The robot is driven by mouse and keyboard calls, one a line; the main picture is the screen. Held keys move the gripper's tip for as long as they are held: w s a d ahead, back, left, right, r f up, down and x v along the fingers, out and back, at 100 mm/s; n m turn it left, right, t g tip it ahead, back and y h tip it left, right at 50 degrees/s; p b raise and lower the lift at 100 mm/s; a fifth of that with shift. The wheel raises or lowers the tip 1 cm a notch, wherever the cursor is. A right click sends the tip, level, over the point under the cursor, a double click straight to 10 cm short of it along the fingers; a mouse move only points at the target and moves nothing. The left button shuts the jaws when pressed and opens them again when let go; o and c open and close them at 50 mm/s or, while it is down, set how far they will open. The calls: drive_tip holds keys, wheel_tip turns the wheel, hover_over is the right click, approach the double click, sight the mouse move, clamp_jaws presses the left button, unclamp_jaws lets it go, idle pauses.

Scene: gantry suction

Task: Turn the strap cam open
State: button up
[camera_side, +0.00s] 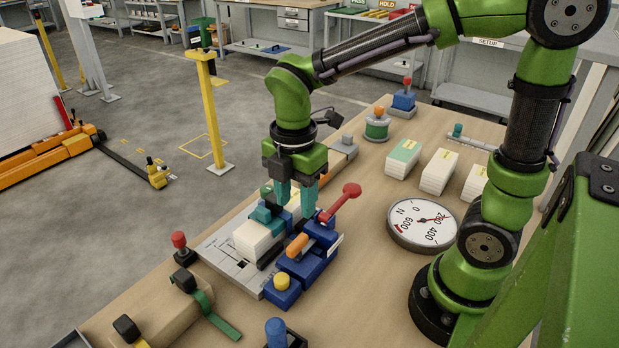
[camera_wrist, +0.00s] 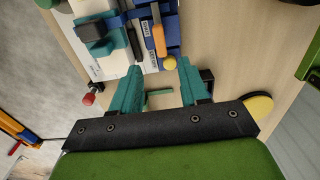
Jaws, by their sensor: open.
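A green strap (camera_side: 222,322) runs from a black buckle-like block (camera_side: 183,281) over a tan roll or parcel (camera_side: 163,312) at the lower left of the side view. A second black block (camera_side: 127,328) sits further forward on the same parcel. I cannot tell which one is the strap cam.
Near the gripper stand a blue fixture (camera_side: 312,267) with an orange handle, a red-knobbed lever (camera_side: 344,199) and a white stack (camera_side: 256,243). A red knob (camera_side: 179,240) stands beside the parcel. A round dial (camera_side: 423,226) lies to the right.

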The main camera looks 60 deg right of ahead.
sight(297, 241)
wheel_tip(297, 241, down, 10)
idle(0.3)
clamp_jaws()
